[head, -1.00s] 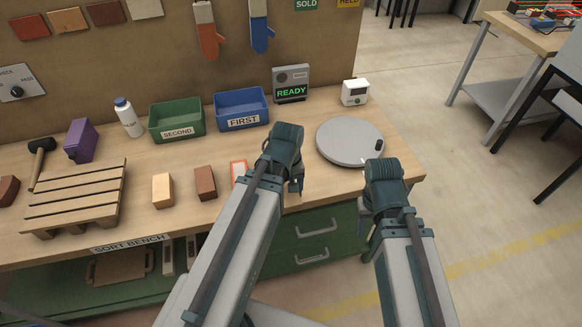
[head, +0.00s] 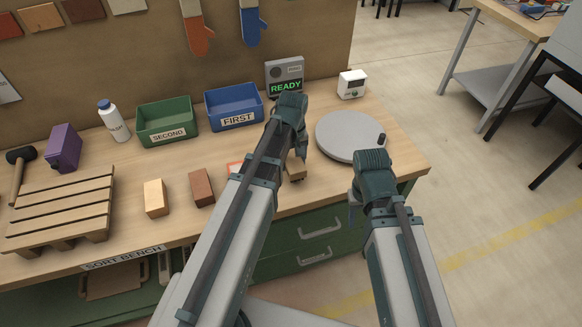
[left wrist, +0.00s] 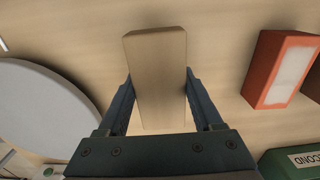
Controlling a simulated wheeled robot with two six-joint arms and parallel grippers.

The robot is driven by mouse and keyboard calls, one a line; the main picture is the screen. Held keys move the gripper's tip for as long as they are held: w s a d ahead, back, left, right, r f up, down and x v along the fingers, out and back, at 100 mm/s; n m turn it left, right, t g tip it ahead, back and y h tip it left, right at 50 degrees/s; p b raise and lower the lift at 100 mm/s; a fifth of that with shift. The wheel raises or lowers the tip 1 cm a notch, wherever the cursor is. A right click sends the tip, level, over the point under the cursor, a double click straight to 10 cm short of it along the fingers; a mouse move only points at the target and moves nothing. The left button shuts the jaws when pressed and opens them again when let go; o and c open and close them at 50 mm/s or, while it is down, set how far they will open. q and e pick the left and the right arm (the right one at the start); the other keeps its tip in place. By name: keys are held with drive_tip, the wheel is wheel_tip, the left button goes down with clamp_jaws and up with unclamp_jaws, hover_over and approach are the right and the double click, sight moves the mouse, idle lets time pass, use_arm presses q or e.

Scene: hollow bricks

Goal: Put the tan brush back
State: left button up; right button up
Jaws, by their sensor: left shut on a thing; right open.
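No brush shows; the tan thing in view is a plain tan brick (left wrist: 157,75). My left gripper (left wrist: 160,100) is shut on it, with a finger on each side in the left wrist view. In the head view this brick (head: 297,171) shows partly behind my left gripper (head: 296,166), over the bench between the orange-edged brick and the round grey turntable (head: 345,135). I cannot tell whether it touches the bench. My right gripper (head: 354,208) is open near the bench's front right edge, mostly hidden by its own arm.
A lighter tan brick (head: 155,198) and a brown brick (head: 202,188) stand left of my arm. An orange-edged brick (left wrist: 282,70) is close by. A wooden pallet (head: 60,212), green SECOND bin (head: 167,122), blue FIRST bin (head: 234,108) and READY display (head: 285,78) are around.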

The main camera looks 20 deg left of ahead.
use_arm(q)
wheel_tip(320, 180, down, 2)
drive_tip(key=shift+f+b, duration=0.1)
drive_tip(key=shift+b, duration=0.55)
use_arm(e)
drive_tip(key=shift+a+f, duration=0.25)
drive_tip(key=shift+f, duration=0.7)
use_arm(q)
drive_tip(key=o, duration=1.2)
use_arm(e)
drive_tip(key=shift+f, duration=0.15)
